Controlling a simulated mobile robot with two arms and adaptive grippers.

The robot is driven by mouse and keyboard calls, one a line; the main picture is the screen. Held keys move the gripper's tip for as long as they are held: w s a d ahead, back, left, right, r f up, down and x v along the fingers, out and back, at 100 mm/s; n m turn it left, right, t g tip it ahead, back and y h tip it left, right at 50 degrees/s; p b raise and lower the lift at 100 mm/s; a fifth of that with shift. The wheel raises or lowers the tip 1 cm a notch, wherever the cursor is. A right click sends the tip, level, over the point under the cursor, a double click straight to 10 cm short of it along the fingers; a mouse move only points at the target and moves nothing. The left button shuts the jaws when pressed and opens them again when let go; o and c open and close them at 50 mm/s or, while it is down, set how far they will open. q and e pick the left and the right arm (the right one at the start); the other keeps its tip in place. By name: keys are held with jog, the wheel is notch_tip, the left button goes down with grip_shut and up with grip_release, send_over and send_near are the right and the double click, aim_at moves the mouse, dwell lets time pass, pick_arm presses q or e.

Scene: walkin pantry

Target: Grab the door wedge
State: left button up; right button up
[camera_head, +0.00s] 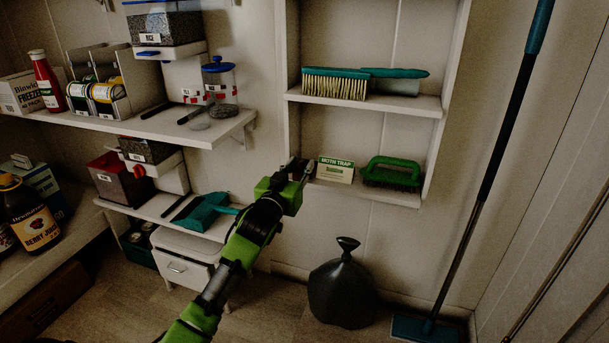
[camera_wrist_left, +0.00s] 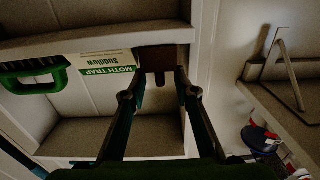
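A dark brown block, which looks like the door wedge (camera_wrist_left: 163,58), sits on a shelf beside the moth trap box in the left wrist view. My left gripper (camera_wrist_left: 160,78) is open, with its two fingertips apart and pointing at the block. The tips are close to the block; I cannot tell whether they touch it. In the head view my left gripper (camera_head: 298,170) is at the left end of the small niche's lower shelf and mostly hides the block. My right gripper is not in view.
The moth trap box (camera_head: 335,170) stands just right of the gripper, with a green brush (camera_head: 392,173) beyond it. The niche's side wall is close on the left. A teal dustpan (camera_head: 203,212) lies on a shelf below left. A black bag (camera_head: 343,290) and mop (camera_head: 425,329) are on the floor.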

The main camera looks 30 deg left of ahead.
pick_arm(q)
jog(key=shift+w, duration=0.15)
grip_shut()
jog(key=shift+r, duration=0.1)
jog(key=shift+r, duration=0.1)
